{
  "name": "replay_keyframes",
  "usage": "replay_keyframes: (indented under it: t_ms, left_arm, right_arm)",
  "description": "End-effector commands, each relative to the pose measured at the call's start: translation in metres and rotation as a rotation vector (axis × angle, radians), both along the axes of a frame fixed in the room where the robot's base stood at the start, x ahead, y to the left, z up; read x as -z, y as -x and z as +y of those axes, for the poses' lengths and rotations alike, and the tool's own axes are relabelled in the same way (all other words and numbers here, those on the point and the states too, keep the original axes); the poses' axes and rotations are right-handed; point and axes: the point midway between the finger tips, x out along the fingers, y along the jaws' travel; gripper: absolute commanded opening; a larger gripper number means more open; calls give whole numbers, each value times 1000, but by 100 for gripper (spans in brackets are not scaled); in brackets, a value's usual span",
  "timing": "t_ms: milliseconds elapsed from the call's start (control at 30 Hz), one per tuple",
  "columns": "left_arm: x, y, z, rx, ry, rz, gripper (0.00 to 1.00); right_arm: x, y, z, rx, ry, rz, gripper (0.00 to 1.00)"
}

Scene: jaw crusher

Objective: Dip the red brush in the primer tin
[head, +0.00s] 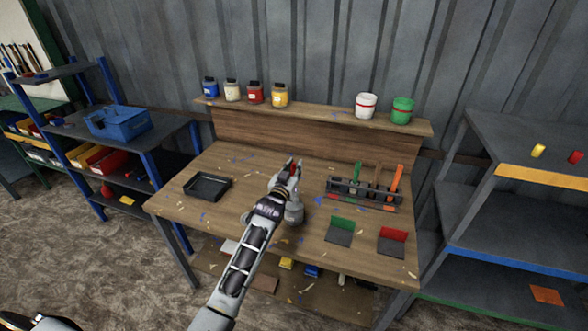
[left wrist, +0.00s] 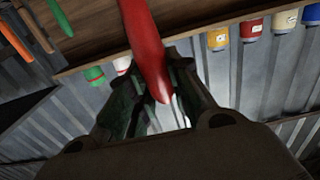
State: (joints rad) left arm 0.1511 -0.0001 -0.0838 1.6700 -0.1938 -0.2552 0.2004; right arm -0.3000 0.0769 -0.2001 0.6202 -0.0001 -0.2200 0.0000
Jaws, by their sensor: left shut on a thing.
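My left gripper (head: 290,170) is over the middle of the workbench, shut on the red brush. In the left wrist view the red brush's handle (left wrist: 150,50) runs between the gripper's fingers (left wrist: 155,95); its bristle end is out of sight. In the head view only a little red shows at the fingertips. No readable label marks a primer tin. A white pot with a red band (head: 366,105) and a green pot (head: 402,110) stand on the back shelf. A grey rounded shape (head: 294,213) shows beside my wrist; I cannot tell what it is. My right gripper is not in view.
A dark rack (head: 345,187) holds a green brush (head: 356,172) and an orange brush (head: 396,178). A black tray (head: 207,187) lies left. Green (head: 341,230) and red (head: 392,242) holders stand at the front right. Several lidded jars (head: 255,92) line the back shelf.

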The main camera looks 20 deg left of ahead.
Motion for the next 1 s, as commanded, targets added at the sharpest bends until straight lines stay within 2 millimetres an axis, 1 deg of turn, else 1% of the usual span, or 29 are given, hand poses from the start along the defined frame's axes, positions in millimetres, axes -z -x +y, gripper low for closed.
replay_keyframes:
  t_ms: [233,800,1000]
  left_arm:
    - [-6,0,0,0,0,-1,0]
    - [-42,0,0,0,0,-2,0]
    - [-51,0,0,0,0,-1,0]
  right_arm:
    - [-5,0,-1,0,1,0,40]
    - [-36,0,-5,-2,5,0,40]
    - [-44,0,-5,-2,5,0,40]
